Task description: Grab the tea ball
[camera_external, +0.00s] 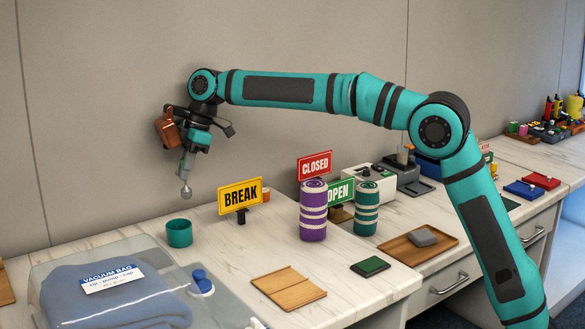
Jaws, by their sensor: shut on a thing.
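My gripper (188,165) hangs at the end of the teal arm, pointing down above the left part of the counter. It is shut on the tea ball (185,192), a small silvery ball that shows below the jaws. The ball is in the air, clear of the counter, above and slightly right of a teal cup (179,233). The parts of the tea ball between the fingers are hidden.
A yellow BREAK sign (240,196) stands right of the cup. A purple striped roll (313,212), a green striped roll (366,210) and a red CLOSED sign (314,165) stand mid-counter. A clear vacuum bag (110,282) lies at front left.

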